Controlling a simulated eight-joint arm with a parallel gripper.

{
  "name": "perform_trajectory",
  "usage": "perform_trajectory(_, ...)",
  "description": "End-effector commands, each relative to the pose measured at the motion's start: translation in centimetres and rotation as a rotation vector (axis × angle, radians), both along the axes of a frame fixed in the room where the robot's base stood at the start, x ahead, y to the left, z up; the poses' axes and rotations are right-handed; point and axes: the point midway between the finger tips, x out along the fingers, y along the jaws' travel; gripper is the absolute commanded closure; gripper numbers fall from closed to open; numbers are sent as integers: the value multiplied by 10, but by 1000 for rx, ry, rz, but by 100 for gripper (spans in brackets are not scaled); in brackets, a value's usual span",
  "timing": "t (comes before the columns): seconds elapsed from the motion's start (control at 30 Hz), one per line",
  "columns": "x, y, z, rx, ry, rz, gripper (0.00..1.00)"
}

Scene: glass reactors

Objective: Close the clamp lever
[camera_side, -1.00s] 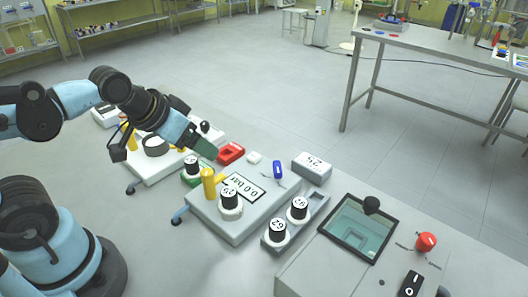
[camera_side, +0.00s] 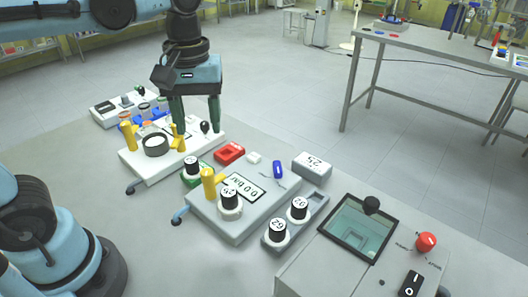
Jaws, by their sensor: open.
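The white clamp station (camera_side: 150,170) stands at the left of the bench, with a black ring (camera_side: 156,145) on it and a yellow upright (camera_side: 128,132) at its left. A second yellow piece (camera_side: 178,142) and a small black knobbed lever (camera_side: 205,128) stand at its right side. I cannot tell which of these parts is the clamp lever. My gripper (camera_side: 198,125) points down over the station's right side, open, its dark green fingers on either side of the black knob. Whether they touch anything is not clear. Part of the station's back is hidden behind the gripper.
A grey pressure unit (camera_side: 215,235) with a display, a yellow cylinder (camera_side: 208,183) and black-topped weights stands to the right. A red block (camera_side: 229,153) lies between. A water bath (camera_side: 358,230) is at right.

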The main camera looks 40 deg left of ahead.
Motion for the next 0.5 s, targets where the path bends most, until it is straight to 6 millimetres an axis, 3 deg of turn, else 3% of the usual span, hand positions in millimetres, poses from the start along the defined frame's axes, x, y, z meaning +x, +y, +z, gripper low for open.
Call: perform_trajectory(0.5, 0, 0, -69, 0, -4, -3, 45)
